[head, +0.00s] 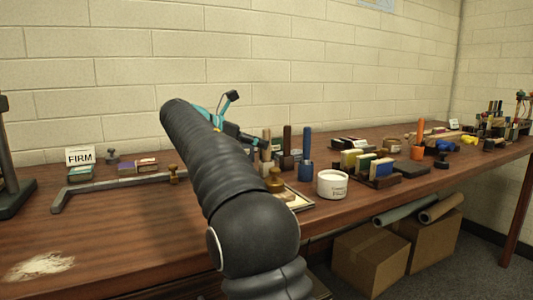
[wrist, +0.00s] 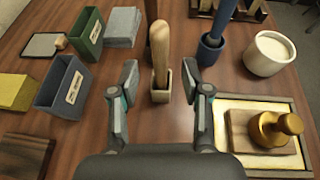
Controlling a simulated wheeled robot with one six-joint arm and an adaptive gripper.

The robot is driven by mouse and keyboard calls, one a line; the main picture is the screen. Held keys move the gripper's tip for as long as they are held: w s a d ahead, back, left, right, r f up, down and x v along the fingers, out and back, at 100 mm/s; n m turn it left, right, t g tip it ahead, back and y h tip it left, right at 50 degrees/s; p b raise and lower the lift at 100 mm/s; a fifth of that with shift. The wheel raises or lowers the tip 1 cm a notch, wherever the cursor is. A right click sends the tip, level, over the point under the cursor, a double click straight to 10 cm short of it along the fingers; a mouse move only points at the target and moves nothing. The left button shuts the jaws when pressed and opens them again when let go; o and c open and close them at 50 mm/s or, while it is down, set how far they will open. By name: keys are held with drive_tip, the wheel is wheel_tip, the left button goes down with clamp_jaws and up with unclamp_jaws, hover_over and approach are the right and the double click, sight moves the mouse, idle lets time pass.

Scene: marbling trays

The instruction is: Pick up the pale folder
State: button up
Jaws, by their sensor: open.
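A tan, pale upright folder (wrist: 160,52) stands in a small beige holder (wrist: 161,92) in the wrist view. My gripper (wrist: 160,80) is open, with one finger on each side of the folder and holder, and gaps on both sides. I cannot tell its height against the folder exactly. In the head view the pale folder (head: 266,142) shows just right of my arm. My gripper (head: 243,135) is mostly hidden there behind my arm.
A dark brown folder (wrist: 152,8) and a blue folder in a blue holder (wrist: 210,50) stand close behind. A tray (wrist: 230,101) with a brass-knobbed weight (wrist: 274,128) and a white pot (wrist: 268,62) lie right. Grey (wrist: 62,100) and green bins (wrist: 82,42) stand left.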

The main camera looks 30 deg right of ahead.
sight(267, 152)
drive_tip(key=x, duration=0.4)
drive_tip(key=shift+d+b, duration=0.15)
drive_tip(key=shift+b, duration=0.2)
clamp_jaws()
drive_tip(key=shift+r, duration=0.1)
